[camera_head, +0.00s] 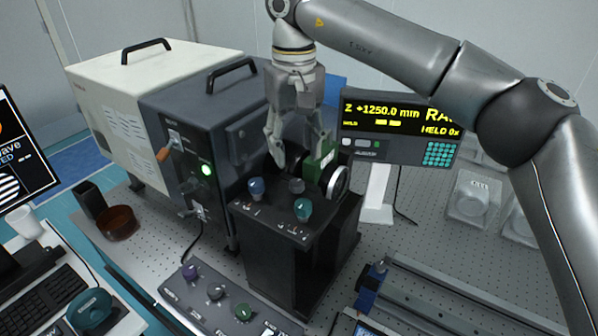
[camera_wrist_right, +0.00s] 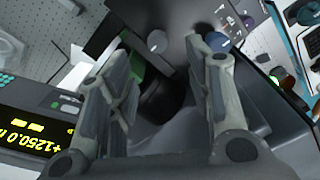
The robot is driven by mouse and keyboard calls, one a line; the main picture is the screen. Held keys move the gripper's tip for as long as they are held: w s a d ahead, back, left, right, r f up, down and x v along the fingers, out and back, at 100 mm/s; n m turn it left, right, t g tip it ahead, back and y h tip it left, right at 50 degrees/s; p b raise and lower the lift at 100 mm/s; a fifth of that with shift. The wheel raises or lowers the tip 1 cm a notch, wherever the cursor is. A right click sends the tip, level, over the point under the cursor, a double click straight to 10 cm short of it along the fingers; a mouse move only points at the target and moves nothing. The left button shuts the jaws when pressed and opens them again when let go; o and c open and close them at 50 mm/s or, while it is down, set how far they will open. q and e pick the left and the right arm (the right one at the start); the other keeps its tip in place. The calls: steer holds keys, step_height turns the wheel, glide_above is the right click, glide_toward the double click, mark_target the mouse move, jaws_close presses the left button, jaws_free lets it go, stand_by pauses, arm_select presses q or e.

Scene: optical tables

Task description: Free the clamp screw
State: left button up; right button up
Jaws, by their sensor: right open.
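My right gripper (camera_head: 298,152) points down over the back of a black stand (camera_head: 290,262). It is open, and its two fingers also show in the wrist view (camera_wrist_right: 168,58). A dark rounded part (camera_wrist_right: 165,100) shows between the fingers, apparently ungripped. A green block (camera_head: 318,168) with a silver ring (camera_head: 338,182) stands close beside the right-hand finger. On the stand's top are a blue knob (camera_head: 256,187), a grey knob (camera_head: 296,186) and a teal knob (camera_head: 302,208). I cannot tell which part is the clamp screw. My left gripper is out of view.
A dark instrument box (camera_head: 190,150) stands close at left, with a lit green lamp. A display (camera_head: 400,115) reading "Z +1250.0 mm" stands at right. A knob panel (camera_head: 215,302) and metal rails (camera_head: 440,295) lie in front.

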mark_target(297, 182)
steer(key=f, duration=0.3)
steer(key=f+p, duration=0.1)
steer(key=f, duration=0.2)
steer(key=shift+w+d+f, duration=0.1)
steer(key=shift+w+d, duration=0.05)
steer(key=shift+w, duration=0.05)
steer(key=shift+f, duration=0.75)
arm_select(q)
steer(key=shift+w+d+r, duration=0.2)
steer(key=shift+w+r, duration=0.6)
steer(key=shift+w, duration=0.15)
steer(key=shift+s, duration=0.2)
arm_select(e)
steer(key=shift+c, duration=0.5)
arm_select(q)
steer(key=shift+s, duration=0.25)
arm_select(e)
steer(key=c, duration=0.9)
